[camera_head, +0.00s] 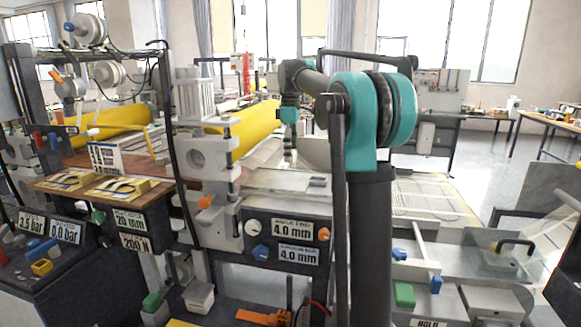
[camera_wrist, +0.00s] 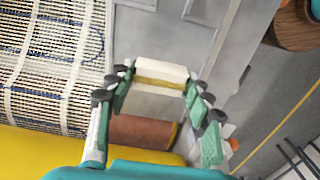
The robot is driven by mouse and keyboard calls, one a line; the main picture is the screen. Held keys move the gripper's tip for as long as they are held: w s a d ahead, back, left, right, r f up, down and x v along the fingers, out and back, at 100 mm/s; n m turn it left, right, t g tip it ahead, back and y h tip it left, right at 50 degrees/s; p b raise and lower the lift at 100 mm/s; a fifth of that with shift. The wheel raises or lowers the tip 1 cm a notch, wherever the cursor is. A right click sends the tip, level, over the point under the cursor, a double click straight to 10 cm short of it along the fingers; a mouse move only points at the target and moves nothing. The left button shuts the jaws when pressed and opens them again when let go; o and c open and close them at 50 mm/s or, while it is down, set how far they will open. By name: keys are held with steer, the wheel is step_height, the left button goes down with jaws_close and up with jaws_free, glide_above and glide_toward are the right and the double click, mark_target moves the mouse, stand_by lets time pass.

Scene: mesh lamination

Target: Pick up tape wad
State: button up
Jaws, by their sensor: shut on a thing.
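My gripper (camera_wrist: 158,88) is shut in the wrist view. Its green fingers are on either side of a pale, blocky tape wad (camera_wrist: 160,72) with a yellowish band across it. The wad spans the gap between the fingertips. In the head view my gripper (camera_head: 289,157) points down beyond the front machine panel, near the yellow roll. The wad is too small to make out there.
Grid-like mesh (camera_wrist: 45,60) lies at the left of the wrist view, above a yellow roll (camera_wrist: 30,152). A grey metal plate (camera_wrist: 150,35) is beneath the gripper. In the head view, a clamp column (camera_head: 208,165) stands left of my gripper.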

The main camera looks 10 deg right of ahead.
step_height(320, 180, up, 12)
steer(key=shift+r, duration=0.25)
